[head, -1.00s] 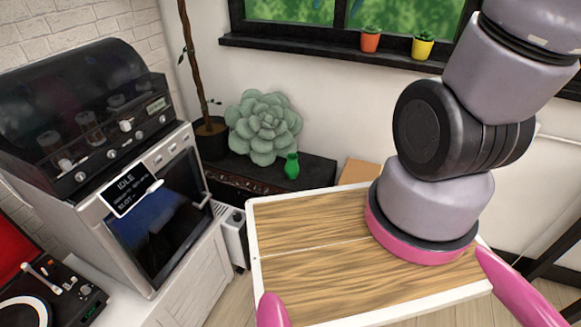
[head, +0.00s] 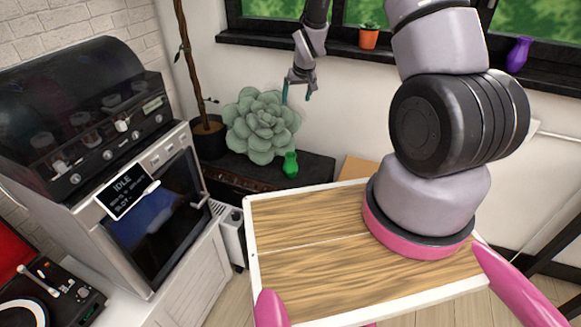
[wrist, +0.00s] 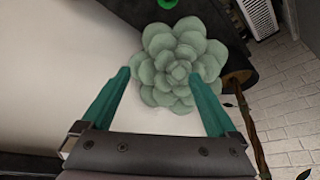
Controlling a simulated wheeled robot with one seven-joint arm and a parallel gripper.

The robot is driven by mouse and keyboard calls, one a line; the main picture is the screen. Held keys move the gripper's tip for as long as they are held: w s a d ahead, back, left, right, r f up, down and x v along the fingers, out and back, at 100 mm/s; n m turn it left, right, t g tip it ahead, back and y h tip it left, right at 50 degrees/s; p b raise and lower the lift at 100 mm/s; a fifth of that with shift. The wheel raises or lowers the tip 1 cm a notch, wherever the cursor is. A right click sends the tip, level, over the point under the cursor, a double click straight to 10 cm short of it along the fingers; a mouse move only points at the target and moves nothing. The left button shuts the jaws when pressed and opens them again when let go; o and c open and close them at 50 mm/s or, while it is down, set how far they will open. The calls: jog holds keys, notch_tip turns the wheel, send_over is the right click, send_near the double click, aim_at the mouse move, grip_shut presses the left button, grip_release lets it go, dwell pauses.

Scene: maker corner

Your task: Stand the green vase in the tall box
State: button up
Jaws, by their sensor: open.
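The small green vase (head: 290,164) stands upright on a low dark cabinet (head: 318,172), just right of a large pale green succulent (head: 262,128). In the wrist view only a bit of the vase (wrist: 167,4) shows at the top edge. My gripper (head: 297,95) is open and empty, with teal fingers, apart from the vase and above it in the head picture. In the wrist view my gripper (wrist: 160,78) has the succulent beyond and between its fingertips. A tan cardboard edge (head: 357,169) shows behind my wooden tray; whether it is the tall box, I cannot tell.
A dark window sill (head: 280,39) runs above, with an orange pot (head: 369,38) and a purple vase (head: 518,54). A potted tree (head: 208,138) stands left of the succulent. A machine with an IDLE sign (head: 127,192) and a turntable (head: 50,290) are at left.

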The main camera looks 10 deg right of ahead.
jog(key=n, duration=0.2)
send_over(290, 159)
jog(key=s, duration=0.1)
notch_tip(290, 159, down, 20)
jog(key=f, duration=0.1)
jog(key=shift+g, duration=0.3)
jog(key=shift+w+d+x, duration=0.1)
jog(key=shift+d+x, duration=0.05)
jog(key=shift+x, duration=1.5)
jog(key=shift+w+d+x, duration=0.1)
jog(key=shift+d+x, duration=0.05)
jog(key=shift+x, duration=1.5)
jog(key=shift+w+d+x, duration=0.15)
jog(key=shift+x, duration=1.55)
jog(key=shift+r, duration=0.2)
grip_shut()
